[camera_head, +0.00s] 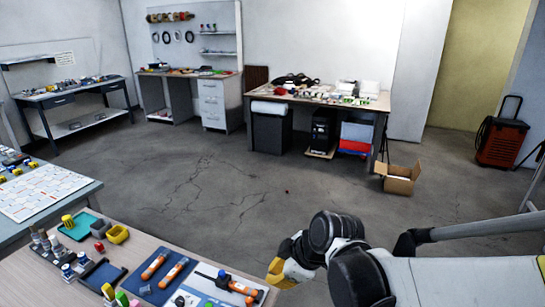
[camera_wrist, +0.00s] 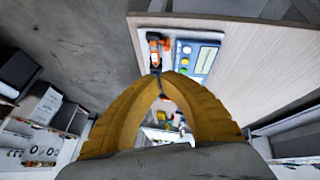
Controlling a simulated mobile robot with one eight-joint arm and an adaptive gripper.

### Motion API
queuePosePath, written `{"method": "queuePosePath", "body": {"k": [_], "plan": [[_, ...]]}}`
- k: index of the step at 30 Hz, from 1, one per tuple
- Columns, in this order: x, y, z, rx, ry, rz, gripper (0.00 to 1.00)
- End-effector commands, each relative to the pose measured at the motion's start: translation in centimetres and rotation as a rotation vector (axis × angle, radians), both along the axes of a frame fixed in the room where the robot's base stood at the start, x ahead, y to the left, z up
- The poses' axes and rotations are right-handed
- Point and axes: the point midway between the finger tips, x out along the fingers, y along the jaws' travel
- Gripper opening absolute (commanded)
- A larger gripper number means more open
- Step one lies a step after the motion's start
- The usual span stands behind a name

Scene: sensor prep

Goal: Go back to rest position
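My gripper (camera_head: 283,272) has yellow fingers and is off the right edge of the near workbench (camera_head: 150,255) in the head view. In the wrist view the fingertips of my gripper (camera_wrist: 159,78) come together, with nothing seen held between them. An orange and black tool (camera_head: 238,287) lies on a white board on the workbench. It also shows just beyond the fingertips in the wrist view (camera_wrist: 155,42), apart from them as far as I can tell. Part of my arm covers the lower right of the head view.
A blue mat (camera_head: 160,278) with two orange tools lies on the workbench, beside a teal tray (camera_head: 80,226) and a yellow bin (camera_head: 117,234). A cardboard box (camera_head: 398,179) sits on the floor by the far table (camera_head: 320,98). The middle floor is mostly clear.

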Motion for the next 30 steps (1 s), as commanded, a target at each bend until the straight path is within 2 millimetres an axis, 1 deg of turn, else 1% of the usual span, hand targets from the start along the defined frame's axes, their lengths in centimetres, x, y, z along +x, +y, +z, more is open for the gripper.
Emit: {"method": "queuePosePath", "body": {"k": [1,2,3,5,6,9,12,15,18,21,30], "plan": [[-0.8,-2.1,1.4,0.008,0.017,-0.114,0.00],[-1.3,-3.2,2.1,0.015,0.029,-0.184,0.00],[-2.0,-4.7,3.0,0.026,0.041,-0.280,0.00],[-3.1,-6.9,4.2,0.046,0.057,-0.420,0.00],[-3.9,-8.3,4.9,0.062,0.065,-0.515,0.00],[-6.1,-11.7,6.2,0.110,0.077,-0.744,0.00],[-8.3,-14.6,7.0,0.165,0.079,-0.947,0.00],[-10.1,-16.7,7.4,0.216,0.074,-1.106,0.00],[-11.2,-18.0,7.6,0.255,0.068,-1.209,0.00],[-11.8,-18.6,7.6,0.277,0.065,-1.264,0.00],[-11.9,-18.7,7.7,0.285,0.064,-1.277,0.00]]}}
